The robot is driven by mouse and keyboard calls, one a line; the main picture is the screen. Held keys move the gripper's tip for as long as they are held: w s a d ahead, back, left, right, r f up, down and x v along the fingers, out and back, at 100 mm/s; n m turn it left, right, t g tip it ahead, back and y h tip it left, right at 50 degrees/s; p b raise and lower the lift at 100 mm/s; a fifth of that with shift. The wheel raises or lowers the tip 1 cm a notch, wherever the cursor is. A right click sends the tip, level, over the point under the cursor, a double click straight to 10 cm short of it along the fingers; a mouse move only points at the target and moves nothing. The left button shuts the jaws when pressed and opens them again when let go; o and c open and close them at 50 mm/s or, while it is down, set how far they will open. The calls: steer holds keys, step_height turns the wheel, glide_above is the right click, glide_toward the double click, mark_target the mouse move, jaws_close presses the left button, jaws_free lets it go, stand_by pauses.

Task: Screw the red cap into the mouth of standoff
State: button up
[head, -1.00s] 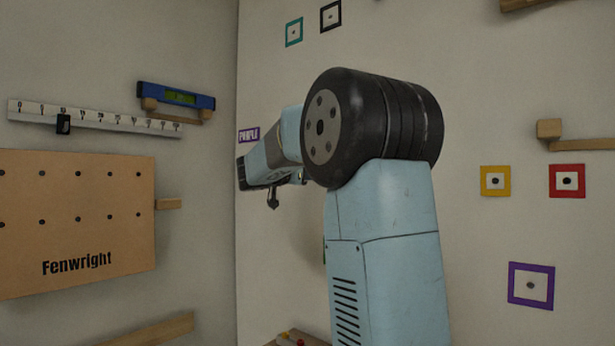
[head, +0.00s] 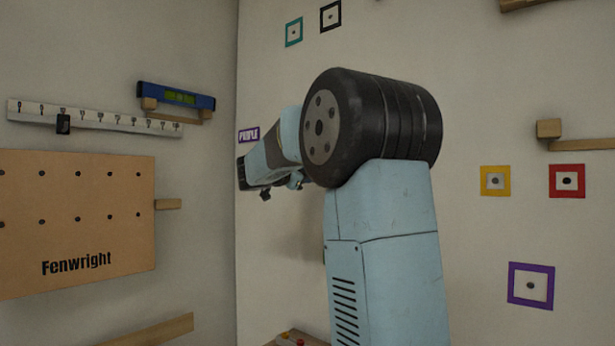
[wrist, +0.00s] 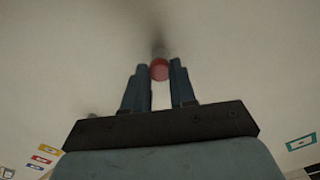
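The red cap (wrist: 159,70) shows in the wrist view between the two fingertips of my gripper (wrist: 159,74), which press on it from both sides. Just beyond the cap is a dark, blurred patch on the pale wall; I cannot tell whether it is the standoff or a shadow. Whether the cap touches anything ahead is also unclear. In the head view my wrist is near the wall by the purple label (head: 248,135), and the fingertips and cap cannot be made out.
Yellow (head: 495,181), red (head: 567,181), purple (head: 531,285), teal (head: 293,32) and black (head: 330,16) framed squares are on the wall. A Fenwright pegboard (head: 75,222), a ruler rail (head: 90,117) and a blue level (head: 177,96) are on the left wall. A wooden ledge (head: 580,144) juts out at right.

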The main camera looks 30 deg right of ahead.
steer(key=shift+o, duration=1.2)
steer(key=shift+w+a, duration=0.1)
steer(key=n, duration=1.7)
steer(key=shift+s, duration=0.2)
steer(key=n, duration=0.6)
